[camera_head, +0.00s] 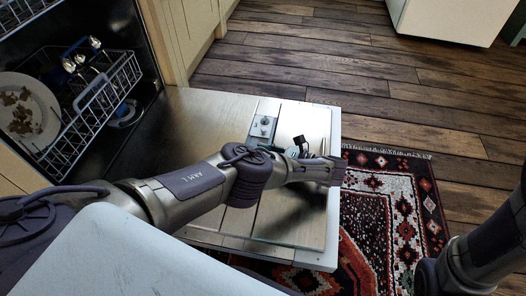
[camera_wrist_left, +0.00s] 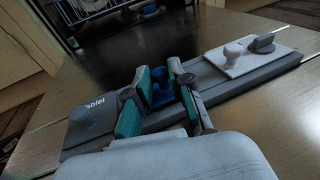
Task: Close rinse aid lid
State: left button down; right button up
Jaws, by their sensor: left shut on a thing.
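The dispenser on the open dishwasher door shows in the wrist view as a long grey housing (camera_wrist_left: 222,92). A white panel (camera_wrist_left: 240,62) with a light round knob (camera_wrist_left: 232,51) and a dark grey knob (camera_wrist_left: 263,43) sits at its right end. A grey cover marked "tablet" (camera_wrist_left: 92,128) lies at its left end. My left gripper (camera_wrist_left: 162,82) has its teal pads on either side of a small blue piece (camera_wrist_left: 160,96) at the middle of the housing and is shut on it. I cannot tell whether this is the rinse aid lid. In the head view, my left forearm partly hides the dispenser. My right gripper is out of view.
The dishwasher door (camera_head: 215,110) lies open and flat. A lower rack (camera_head: 85,115) with a dirty plate (camera_head: 28,112) stands inside the tub at left. A patterned rug (camera_head: 390,200) and clear wooden floor (camera_head: 400,95) lie beyond the door.

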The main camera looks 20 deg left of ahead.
pick_arm(q)
jog(key=shift+a, duration=0.15)
jog(key=c, duration=1)
grip_release()
jog(key=shift+c, duration=0.2)
